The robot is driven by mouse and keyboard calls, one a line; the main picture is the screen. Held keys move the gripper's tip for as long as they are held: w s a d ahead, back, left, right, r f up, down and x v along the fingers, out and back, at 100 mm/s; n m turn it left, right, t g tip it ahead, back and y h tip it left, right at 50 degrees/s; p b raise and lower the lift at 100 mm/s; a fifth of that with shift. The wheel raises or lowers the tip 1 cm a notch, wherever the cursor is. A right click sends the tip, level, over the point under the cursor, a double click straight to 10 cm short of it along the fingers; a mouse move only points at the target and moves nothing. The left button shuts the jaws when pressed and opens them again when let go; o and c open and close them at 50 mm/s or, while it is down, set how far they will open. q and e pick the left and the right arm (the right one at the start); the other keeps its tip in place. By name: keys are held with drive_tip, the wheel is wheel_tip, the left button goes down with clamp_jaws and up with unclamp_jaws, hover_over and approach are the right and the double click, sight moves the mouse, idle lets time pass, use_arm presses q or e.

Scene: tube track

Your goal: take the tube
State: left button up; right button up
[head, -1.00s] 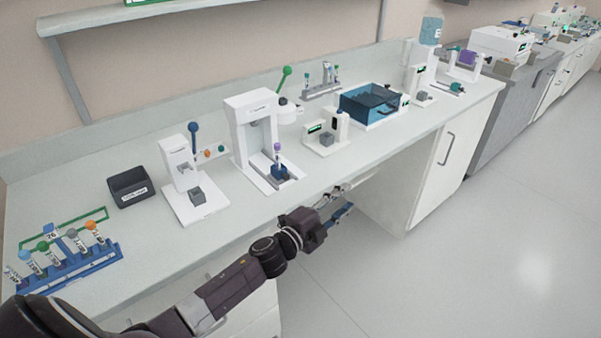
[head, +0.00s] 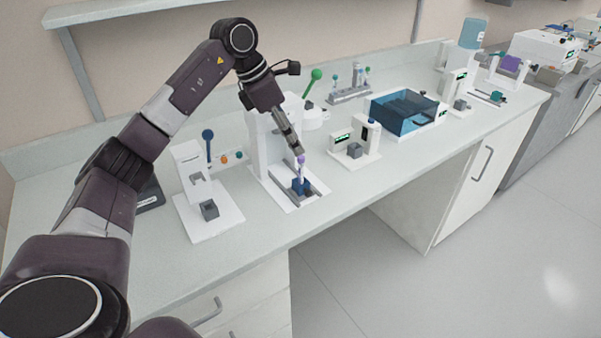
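A tube with a purple cap (head: 301,159) stands upright in a small dark blue holder (head: 301,187) on the sliding base of a white device (head: 262,150). My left gripper (head: 298,149) reaches down from the upper left, its fingertips right at the cap. Whether the fingers touch or enclose the cap is too small to tell, and so is their opening. The gripper and arm hide part of the white device. My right gripper is not in view.
A white lever press (head: 207,203) stands to the left, and a small white device (head: 355,148) to the right. A blue lidded box (head: 404,110) and a tube rack (head: 349,94) are farther back. The counter's front strip is clear.

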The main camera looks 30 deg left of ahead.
sight(300, 157)
use_arm(q)
drive_tip(key=x, duration=0.2)
drive_tip(key=p+x, duration=0.1)
drive_tip(key=x, duration=0.1)
drive_tip(key=p+x, duration=0.1)
drive_tip(key=x, duration=0.1)
drive_tip(key=shift+a, duration=0.35)
drive_tip(key=shift+w+d+f, duration=0.15)
drive_tip(key=shift+f, duration=0.5)
clamp_jaws()
